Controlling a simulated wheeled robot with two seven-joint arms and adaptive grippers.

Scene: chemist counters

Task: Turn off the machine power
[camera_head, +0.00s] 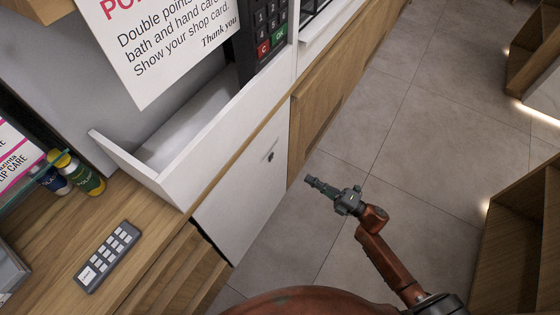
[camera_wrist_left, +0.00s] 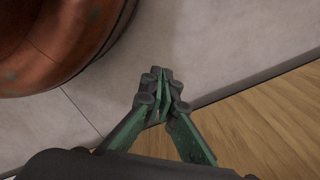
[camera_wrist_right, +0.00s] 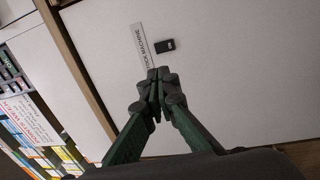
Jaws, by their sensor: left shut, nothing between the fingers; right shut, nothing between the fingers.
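A small black switch (camera_wrist_right: 165,45) sits on a white panel, beside a grey label strip (camera_wrist_right: 142,46) that ends in "MACHINE", in the right wrist view. In the head view the switch and label show only as small dark marks (camera_head: 271,154) on the white cabinet front (camera_head: 240,195). My right gripper (camera_head: 309,181) is shut and empty, out over the floor to the right of that front. In the right wrist view its fingertips (camera_wrist_right: 154,72) appear just below the switch; the gap cannot be told. My left gripper (camera_wrist_left: 160,73) is shut and empty, seen only in the left wrist view.
A wooden counter (camera_head: 150,205) at left holds a grey keypad remote (camera_head: 107,257) and small bottles (camera_head: 77,172). A white tray (camera_head: 182,165), a paper sign (camera_head: 165,45) and a card terminal (camera_head: 266,30) are above the cabinet. Wooden shelves (camera_head: 520,240) stand at right. The tiled floor (camera_head: 400,140) between is clear.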

